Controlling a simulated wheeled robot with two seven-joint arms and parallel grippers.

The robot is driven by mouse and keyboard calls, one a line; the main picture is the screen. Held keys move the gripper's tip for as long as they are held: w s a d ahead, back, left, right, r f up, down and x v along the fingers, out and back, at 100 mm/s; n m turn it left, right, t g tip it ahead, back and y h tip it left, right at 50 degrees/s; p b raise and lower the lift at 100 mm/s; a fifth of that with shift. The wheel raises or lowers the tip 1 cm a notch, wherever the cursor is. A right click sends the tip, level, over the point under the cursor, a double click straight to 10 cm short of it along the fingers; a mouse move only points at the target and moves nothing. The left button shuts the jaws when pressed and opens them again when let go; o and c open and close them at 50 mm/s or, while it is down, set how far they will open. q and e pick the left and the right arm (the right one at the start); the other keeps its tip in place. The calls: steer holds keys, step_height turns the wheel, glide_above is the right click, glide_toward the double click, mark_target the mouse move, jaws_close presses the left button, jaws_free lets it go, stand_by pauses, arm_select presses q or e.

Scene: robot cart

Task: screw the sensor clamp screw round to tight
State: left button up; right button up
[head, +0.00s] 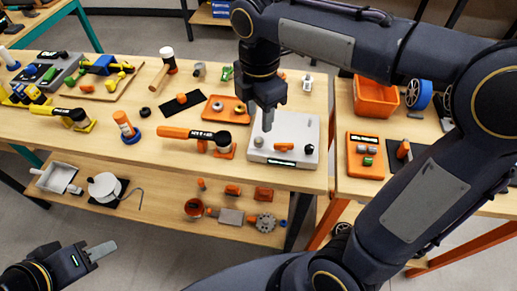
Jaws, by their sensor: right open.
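My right gripper (267,119) points down over the left part of a pale box (263,156), beside a small orange piece (285,147). It is open, and I see nothing held in it. A dark round knob (309,148) sits at the box's right side. A label runs along the box's front but is too small to read. I cannot tell which small part is the sensor clamp screw; the gripper may hide some of the box top. My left gripper (101,251) is low at the left, in front of the bench and away from the box; its jaw gap is unclear.
An orange-handled tool (190,134) lies left of the box. An orange tray (226,109) is behind it. An orange device (365,156) and an orange bin (376,97) stand on the right table. My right arm spans the right side. A lower shelf (150,217) holds several parts.

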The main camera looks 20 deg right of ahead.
mark_target(259, 140)
step_height(259, 140, down, 8)
steer(key=shift+r+b, duration=0.15)
steer(key=shift+b, duration=0.5)
jaws_close()
